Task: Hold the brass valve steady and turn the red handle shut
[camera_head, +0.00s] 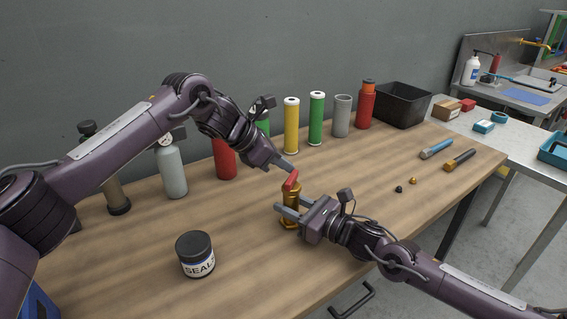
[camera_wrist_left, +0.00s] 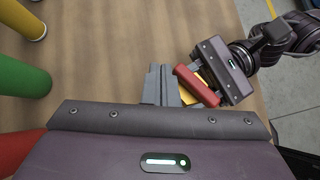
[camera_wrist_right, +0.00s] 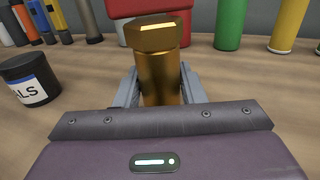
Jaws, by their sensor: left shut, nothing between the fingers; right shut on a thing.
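The brass valve (camera_head: 291,190) stands upright on the wooden workbench (camera_head: 225,225), with the red handle (camera_head: 291,180) on top. In the right wrist view the brass body (camera_wrist_right: 160,75) rises between the fingers. My right gripper (camera_head: 284,212) is shut on the brass valve, its fingers on both sides of the body. My left gripper (camera_head: 291,174) is shut and empty, its fingertips beside the red handle. In the left wrist view the left fingers (camera_wrist_left: 160,85) are together just left of the red handle (camera_wrist_left: 196,86). I cannot tell whether they touch it.
A black SEALS jar (camera_head: 195,254) stands front left of the valve. Coloured cylinders, including a yellow one (camera_head: 292,126), line the back near the wall. A black bin (camera_head: 402,104) stands at back right.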

